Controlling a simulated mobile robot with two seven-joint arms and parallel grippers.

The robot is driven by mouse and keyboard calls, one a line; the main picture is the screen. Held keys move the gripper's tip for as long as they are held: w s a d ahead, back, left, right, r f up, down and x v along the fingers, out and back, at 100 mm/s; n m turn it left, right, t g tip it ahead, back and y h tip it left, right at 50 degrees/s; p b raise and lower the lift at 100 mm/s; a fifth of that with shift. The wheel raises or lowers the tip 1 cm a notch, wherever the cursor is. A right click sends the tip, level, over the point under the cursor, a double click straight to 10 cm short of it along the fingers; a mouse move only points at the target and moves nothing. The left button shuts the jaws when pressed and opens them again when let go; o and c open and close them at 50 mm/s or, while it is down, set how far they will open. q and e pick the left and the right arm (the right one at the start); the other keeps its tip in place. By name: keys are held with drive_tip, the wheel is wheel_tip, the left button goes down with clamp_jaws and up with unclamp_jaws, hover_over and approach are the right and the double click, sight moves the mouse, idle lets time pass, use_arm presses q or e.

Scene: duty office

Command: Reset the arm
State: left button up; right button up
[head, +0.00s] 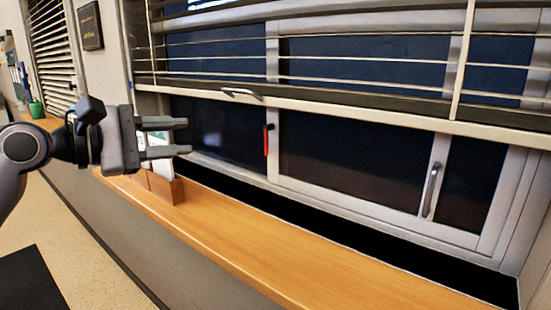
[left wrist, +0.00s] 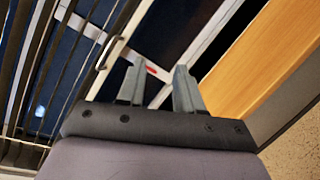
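My left arm comes in from the left in the head view. Its gripper (head: 168,131) is held level above the wooden sill, near the sill's far left part, with its fingers pointing right toward the window. The two fingers are apart with nothing between them. In the left wrist view the same gripper (left wrist: 158,88) shows its two fingers spread and empty, with the window and sill beyond. My right gripper is in neither view.
A wooden sill (head: 265,250) runs below the window and is mostly bare. A wooden holder with papers (head: 165,187) stands on it, just beyond and below the gripper. Blinds (head: 350,90) hang raised partway. The window has a red handle (head: 266,140) and a grey handle (head: 431,189).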

use_arm(q)
drive_tip(key=s+d+f+n+t+h, duration=0.25)
drive_tip(key=d+f+n+h, duration=0.2)
drive_tip(key=f+n, duration=0.75)
drive_tip(key=s+a+f+n+t+y, duration=0.1)
drive_tip(key=s+a+f+n+y, duration=0.3)
drive_tip(key=f+n, duration=0.65)
drive_tip(key=s+a+f+n+t+y, duration=0.15)
drive_tip(key=f+n+y, duration=0.5)
drive_tip(key=n, duration=0.65)
drive_tip(key=s+a+f+n+t+y, duration=0.2)
drive_tip(key=s+f+n+y, duration=0.15)
drive_tip(key=f+n, duration=0.75)
drive_tip(key=s+a+f+n+g+y, duration=0.1)
drive_tip(key=s+f+n+g, duration=0.5)
drive_tip(key=s+f+n, duration=0.4)
drive_tip(key=s+f, duration=0.2)
drive_tip(key=s, duration=0.2)
drive_tip(key=shift+s+f+y, duration=0.25)
drive_tip(key=shift+s+y, duration=0.05)
drive_tip(key=shift+y, duration=0.05)
